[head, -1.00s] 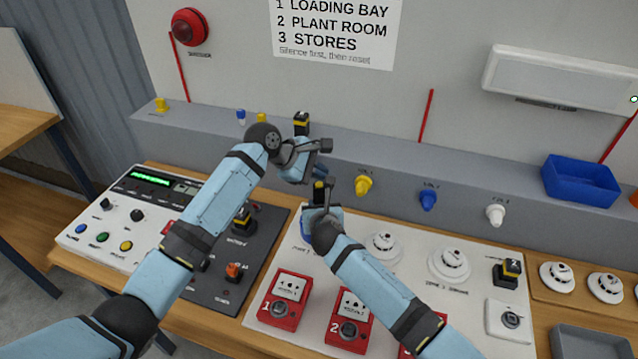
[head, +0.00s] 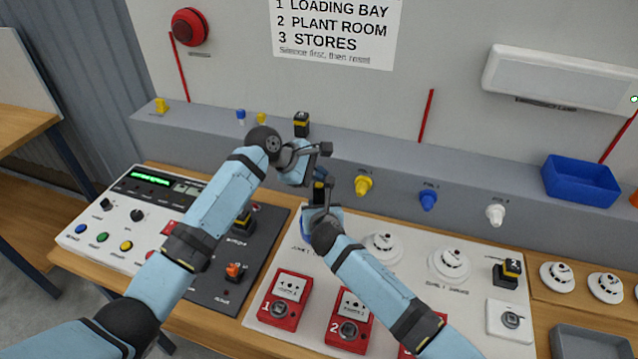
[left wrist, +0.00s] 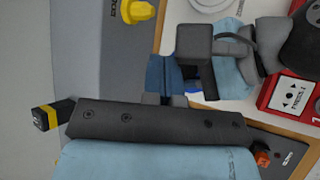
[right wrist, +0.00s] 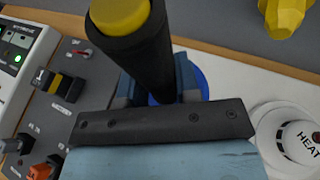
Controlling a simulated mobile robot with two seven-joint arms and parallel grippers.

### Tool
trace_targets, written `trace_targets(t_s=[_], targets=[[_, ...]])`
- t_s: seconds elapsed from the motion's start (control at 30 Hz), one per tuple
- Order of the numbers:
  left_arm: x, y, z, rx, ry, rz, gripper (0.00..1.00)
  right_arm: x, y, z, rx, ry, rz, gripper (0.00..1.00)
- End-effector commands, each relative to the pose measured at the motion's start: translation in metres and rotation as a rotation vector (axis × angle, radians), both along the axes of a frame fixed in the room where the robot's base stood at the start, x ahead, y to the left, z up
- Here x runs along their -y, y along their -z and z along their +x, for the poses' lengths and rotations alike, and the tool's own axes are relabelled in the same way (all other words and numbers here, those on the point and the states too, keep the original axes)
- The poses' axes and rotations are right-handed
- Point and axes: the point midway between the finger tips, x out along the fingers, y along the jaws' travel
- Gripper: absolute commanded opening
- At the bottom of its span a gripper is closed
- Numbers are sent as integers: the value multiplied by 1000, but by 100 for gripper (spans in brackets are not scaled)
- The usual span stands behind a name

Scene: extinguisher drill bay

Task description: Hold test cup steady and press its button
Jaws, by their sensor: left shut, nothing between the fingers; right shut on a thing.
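The test cup is a dark upright cylinder with a yellow top (right wrist: 120,14) in the right wrist view. In the head view its dark-and-yellow upper end (head: 320,191) shows between my two grippers. My right gripper (head: 320,211) is shut on the cylinder, with a blue finger on each side of it (right wrist: 157,85). A round blue shape (right wrist: 203,80) shows below. My left gripper (head: 323,173) is shut and empty, close above the cup's top; its blue fingertips also show in the left wrist view (left wrist: 163,75). I cannot tell whether they touch the yellow top.
White detectors (head: 384,246) and red call points (head: 350,320) stand on the white board. A control panel (head: 125,215) is at left. Yellow (head: 363,186) and blue (head: 428,200) knobs protrude from the ledge. A black-and-yellow block (head: 302,124) stands on the ledge.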

Motion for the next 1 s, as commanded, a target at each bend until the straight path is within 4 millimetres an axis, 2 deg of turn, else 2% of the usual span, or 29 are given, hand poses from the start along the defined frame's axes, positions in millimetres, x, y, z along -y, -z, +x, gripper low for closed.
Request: trace_targets(t_s=[1.0], targets=[[1,10,-1,-2,1,0,0,0,0,0,0,0,0,0]])
